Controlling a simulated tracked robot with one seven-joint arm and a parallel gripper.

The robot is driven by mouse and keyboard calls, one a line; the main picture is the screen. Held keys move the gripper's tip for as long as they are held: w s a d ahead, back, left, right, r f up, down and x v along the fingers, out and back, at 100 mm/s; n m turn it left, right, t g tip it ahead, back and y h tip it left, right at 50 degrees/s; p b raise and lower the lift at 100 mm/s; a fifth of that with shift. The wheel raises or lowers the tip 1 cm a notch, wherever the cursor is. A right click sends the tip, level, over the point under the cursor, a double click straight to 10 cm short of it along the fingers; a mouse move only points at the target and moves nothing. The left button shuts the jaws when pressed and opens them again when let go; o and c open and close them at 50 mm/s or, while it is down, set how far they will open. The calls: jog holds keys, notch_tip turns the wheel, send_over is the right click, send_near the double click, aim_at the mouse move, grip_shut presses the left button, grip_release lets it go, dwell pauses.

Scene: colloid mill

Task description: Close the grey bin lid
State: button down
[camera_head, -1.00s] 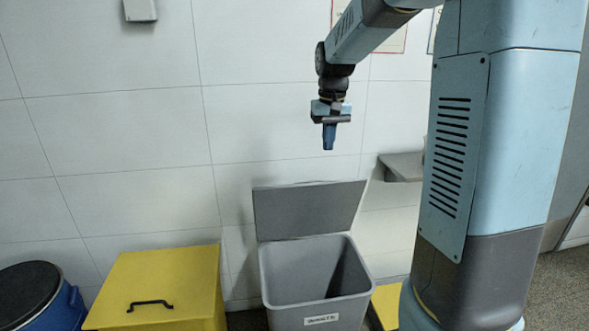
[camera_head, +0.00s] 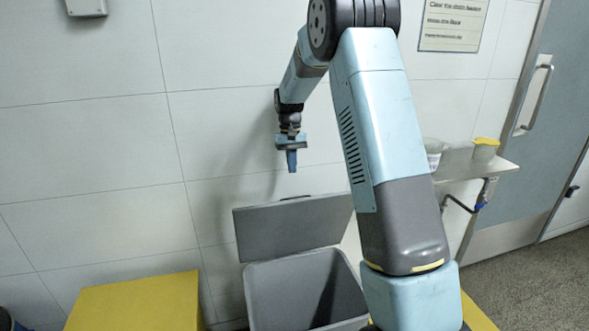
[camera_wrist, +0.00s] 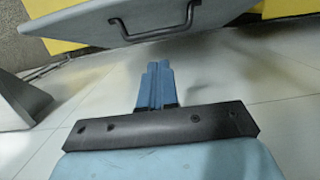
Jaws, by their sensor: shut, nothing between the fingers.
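The grey bin (camera_head: 262,295) stands against the tiled wall in the head view. Its grey lid (camera_head: 290,227) is open and stands up at the back of the bin, leaning toward the wall. My gripper (camera_head: 292,170) points down a little above the lid's top edge, apart from it. Its blue fingers (camera_wrist: 156,85) are together and empty. In the wrist view the lid (camera_wrist: 190,22) crosses the top, with its dark handle (camera_wrist: 150,32) on the face toward the wall. The fingertips point toward the lid but show a gap from it.
The tiled wall (camera_head: 90,150) is close behind the lid.

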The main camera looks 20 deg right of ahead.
notch_tip(320, 180, down, 8)
jog(key=s, duration=0.1)
jog(key=shift+s+a, duration=0.25)
jog(key=shift+a, duration=0.15)
